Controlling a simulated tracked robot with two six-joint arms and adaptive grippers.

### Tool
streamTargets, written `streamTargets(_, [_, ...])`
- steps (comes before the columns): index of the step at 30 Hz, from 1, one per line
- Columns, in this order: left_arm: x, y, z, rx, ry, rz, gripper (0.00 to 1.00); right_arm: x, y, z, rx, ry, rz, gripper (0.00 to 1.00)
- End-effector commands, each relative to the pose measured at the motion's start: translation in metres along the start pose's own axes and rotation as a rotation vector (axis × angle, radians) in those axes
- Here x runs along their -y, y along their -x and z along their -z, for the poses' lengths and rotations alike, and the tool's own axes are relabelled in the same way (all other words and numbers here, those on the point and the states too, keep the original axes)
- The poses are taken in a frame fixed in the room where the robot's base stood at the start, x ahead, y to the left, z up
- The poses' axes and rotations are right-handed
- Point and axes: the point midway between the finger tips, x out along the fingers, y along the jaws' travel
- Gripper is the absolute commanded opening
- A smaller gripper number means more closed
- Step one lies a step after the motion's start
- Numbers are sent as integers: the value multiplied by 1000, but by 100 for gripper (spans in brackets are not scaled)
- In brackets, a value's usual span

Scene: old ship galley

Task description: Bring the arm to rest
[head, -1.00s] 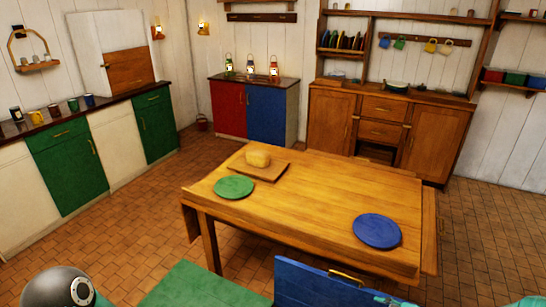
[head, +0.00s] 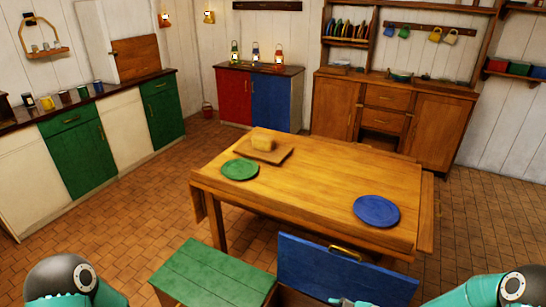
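My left arm shows only as a dark rounded joint and teal links at the bottom left of the head view; its gripper is outside the picture. My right arm enters from the bottom right. A small teal and pale tip, perhaps part of my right gripper (head: 345,301), shows at the bottom edge in front of the raised blue panel (head: 318,268). Its fingers cannot be made out, and I cannot tell whether it touches the panel. The blue panel has a brass handle (head: 346,253) and stands beside a closed green bench lid (head: 212,272).
Counters line the left and back walls. Tiled floor (head: 130,215) is clear left of the table.

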Motion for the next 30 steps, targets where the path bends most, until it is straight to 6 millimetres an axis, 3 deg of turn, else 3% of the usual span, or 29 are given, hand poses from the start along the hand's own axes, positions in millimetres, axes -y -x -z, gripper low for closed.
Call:
streamTargets(3, [0, 0, 0, 0, 0, 0, 40, -35, -14, -13, -25, 51, -53, 37])
streamTargets(9, [0, 0, 0, -1, 0, 0, 40, -100, -20, -20, -100, 250, -173, 37])
streamTargets(18, [0, 0, 0, -1, 0, 0, 40, -190, 6, -6, -162, 696, -447, 37])
streamTargets(24, [0, 0, 0, -1, 0, 0, 40, -224, 31, 7, -113, 1013, -616, 37])
streamTargets(30, [0, 0, 0, -1, 0, 0, 40, -232, 38, 11, -22, 1296, -692, 37])
